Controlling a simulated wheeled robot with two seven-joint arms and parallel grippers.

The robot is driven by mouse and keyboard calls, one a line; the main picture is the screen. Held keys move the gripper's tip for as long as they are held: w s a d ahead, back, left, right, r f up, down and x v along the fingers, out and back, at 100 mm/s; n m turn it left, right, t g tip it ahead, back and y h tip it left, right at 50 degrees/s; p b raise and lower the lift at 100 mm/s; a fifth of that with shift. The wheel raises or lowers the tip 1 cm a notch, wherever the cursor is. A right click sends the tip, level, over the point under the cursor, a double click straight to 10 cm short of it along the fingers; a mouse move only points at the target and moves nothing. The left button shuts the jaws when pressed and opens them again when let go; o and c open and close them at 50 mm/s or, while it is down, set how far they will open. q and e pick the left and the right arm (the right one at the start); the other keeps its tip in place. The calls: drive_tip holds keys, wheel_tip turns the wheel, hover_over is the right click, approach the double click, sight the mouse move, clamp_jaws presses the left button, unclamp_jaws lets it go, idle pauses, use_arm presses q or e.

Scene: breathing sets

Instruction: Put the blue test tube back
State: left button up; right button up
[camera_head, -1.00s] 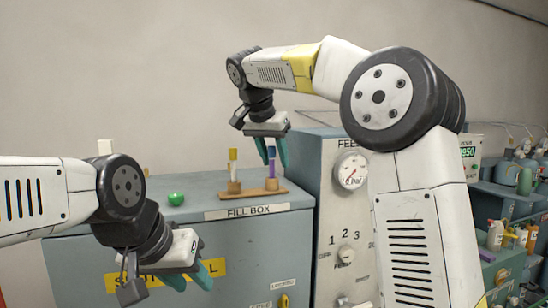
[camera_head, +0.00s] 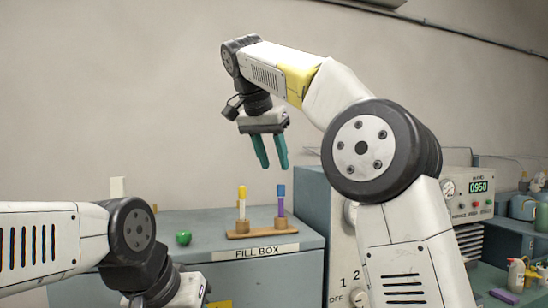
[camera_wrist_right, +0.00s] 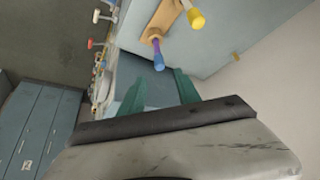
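The blue test tube (camera_head: 281,206), purple-bodied with a blue cap, stands upright in the right holder of a small wooden rack (camera_head: 246,235) on the fill box. It also shows in the right wrist view (camera_wrist_right: 159,58), beyond the fingertips. A yellow-capped tube (camera_head: 242,200) stands in the rack's left holder. My right gripper (camera_head: 272,167) is open and empty, pointing down above the rack, clear of both tubes. Its two green fingers are apart in the right wrist view (camera_wrist_right: 160,85). My left gripper is mostly cut off at the bottom left of the head view.
A green round object (camera_head: 183,239) sits on the fill box (camera_head: 215,220) left of the rack. A grey feed panel with a gauge stands close on the right, partly behind my right arm. Bottles (camera_head: 516,275) stand at the far right.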

drive_tip(key=s+d+f+n+y, duration=0.1)
drive_tip(key=s+d+f+n, duration=0.25)
drive_tip(key=d, duration=0.45)
drive_tip(key=s+d+f+n+y, duration=0.1)
drive_tip(key=s+d+f, duration=0.3)
drive_tip(key=s+f, duration=0.5)
drive_tip(key=s+d+f+n+y, duration=0.1)
drive_tip(key=s+d+f+y, duration=0.2)
drive_tip(key=s+f, duration=0.7)
wheel_tip(320, 180, down, 4)
drive_tip(key=shift+s+d+f+t, duration=0.1)
drive_tip(key=shift+s+d+t, duration=0.15)
drive_tip(key=shift+d+t, duration=0.25)
drive_tip(key=shift+n, duration=0.25)
